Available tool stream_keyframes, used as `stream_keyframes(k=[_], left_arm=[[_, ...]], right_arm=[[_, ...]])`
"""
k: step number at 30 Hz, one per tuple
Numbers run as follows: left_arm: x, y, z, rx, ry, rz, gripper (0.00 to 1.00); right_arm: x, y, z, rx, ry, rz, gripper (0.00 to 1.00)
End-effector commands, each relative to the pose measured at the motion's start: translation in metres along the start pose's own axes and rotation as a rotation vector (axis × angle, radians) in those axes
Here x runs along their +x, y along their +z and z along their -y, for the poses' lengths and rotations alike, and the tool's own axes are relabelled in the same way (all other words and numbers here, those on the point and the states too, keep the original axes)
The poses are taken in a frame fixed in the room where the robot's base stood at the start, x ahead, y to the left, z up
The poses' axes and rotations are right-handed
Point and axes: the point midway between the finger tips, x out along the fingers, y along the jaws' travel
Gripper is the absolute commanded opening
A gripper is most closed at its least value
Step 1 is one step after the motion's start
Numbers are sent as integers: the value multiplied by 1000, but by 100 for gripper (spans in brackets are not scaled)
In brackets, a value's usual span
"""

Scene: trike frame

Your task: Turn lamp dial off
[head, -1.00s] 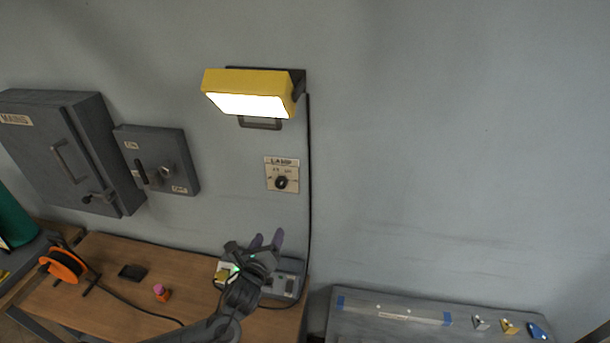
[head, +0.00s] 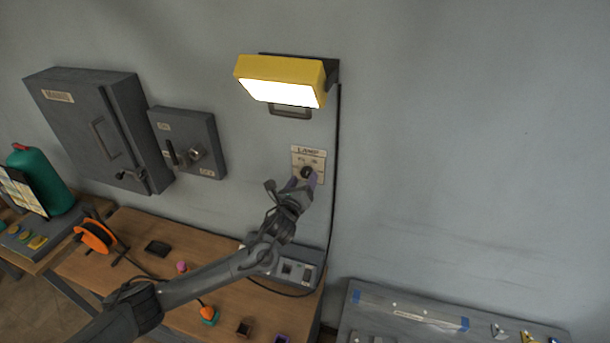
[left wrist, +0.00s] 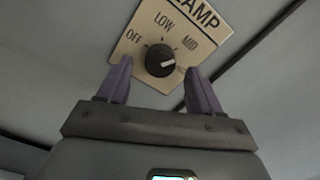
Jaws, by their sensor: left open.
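The lamp dial (head: 307,172) is a round black knob on a beige plate (left wrist: 145,22) marked LAMP, on the grey wall. The yellow lamp (head: 282,78) above is lit. My right gripper is not in view.
A black cable (head: 336,170) runs down the wall right of the plate. Left are a grey switch box (head: 190,130) and a larger MAINS box (head: 95,120). Below, a wooden bench (head: 200,290) holds a grey socket unit (head: 290,270). The wall at right is bare.

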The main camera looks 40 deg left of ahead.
Motion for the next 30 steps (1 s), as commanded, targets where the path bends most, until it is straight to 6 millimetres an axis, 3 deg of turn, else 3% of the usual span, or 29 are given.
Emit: stream_keyframes(k=[7,19,30], left_arm=[[21,0,0,0,2,1,65],[25,0,0,0,0,0,65],[25,0,0,0,0,0,10]], right_arm=[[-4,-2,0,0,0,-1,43],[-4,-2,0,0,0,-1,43],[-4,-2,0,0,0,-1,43]])
